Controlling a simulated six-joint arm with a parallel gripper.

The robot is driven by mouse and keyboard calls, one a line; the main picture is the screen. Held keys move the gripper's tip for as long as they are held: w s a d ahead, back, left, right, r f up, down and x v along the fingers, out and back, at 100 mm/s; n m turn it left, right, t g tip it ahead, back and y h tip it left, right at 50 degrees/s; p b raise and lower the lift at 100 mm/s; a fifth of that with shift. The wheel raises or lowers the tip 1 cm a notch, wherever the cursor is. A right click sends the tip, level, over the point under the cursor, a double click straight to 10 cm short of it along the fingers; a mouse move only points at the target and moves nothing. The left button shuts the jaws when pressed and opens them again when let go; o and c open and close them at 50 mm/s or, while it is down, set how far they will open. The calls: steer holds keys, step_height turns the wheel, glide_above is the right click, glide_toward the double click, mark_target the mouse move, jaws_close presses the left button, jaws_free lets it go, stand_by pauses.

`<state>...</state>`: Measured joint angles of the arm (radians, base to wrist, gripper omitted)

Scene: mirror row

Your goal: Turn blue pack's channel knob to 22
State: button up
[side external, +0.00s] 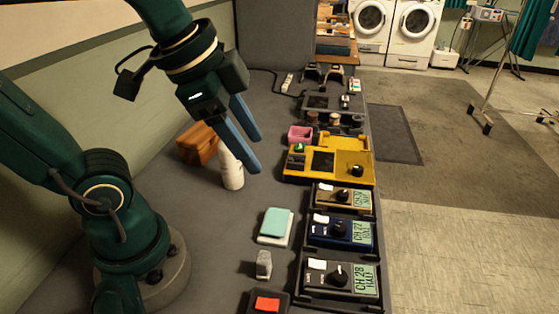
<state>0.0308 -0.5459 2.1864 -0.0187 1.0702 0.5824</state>
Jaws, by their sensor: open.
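The blue pack (316,239) sits in the row of packs on the table's right side, between a tan pack and a black pack. Its black channel knob (338,229) stands upright in the middle of its face. Its green display (362,232) shows CH and a number in the twenties; the last digit is too small to read surely. My gripper (257,154) is open and empty, with blue fingers pointing down and right. It is in the air, above and left of the blue pack, well apart from the knob.
A tan pack (327,205) and a black pack (318,291) flank the blue one. A yellow device (298,172) lies beyond. A white bottle (232,176) stands below my gripper. A teal-topped block (276,223) lies left of the blue pack. Bare table shows around the bottle.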

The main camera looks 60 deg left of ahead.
steer(key=shift+n, duration=0.6)
steer(key=shift+s+a+f, duration=0.15)
steer(key=shift+s+f, duration=0.5)
steer(key=shift+s, duration=0.15)
steer(key=shift+s+a+f, duration=0.1)
steer(key=shift+s+f, duration=0.55)
steer(key=shift+s, duration=0.1)
steer(key=shift+w, duration=0.1)
steer(key=m+g+h, duration=0.1)
steer(key=h, duration=0.1)
glide_above(340, 227)
steer(key=s+a, duration=0.2)
step_height(340, 227, down, 8)
steer(key=shift+d+r, duration=0.1)
steer(key=shift+d, duration=0.05)
steer(key=shift+d+f+m, duration=0.2)
steer(key=shift+f+m, duration=0.1)
steer(key=shift+f, duration=0.3)
steer(key=shift+x, duration=2.15)
steer(key=shift+s, duration=0.1)
steer(key=shift+c, duration=0.4)
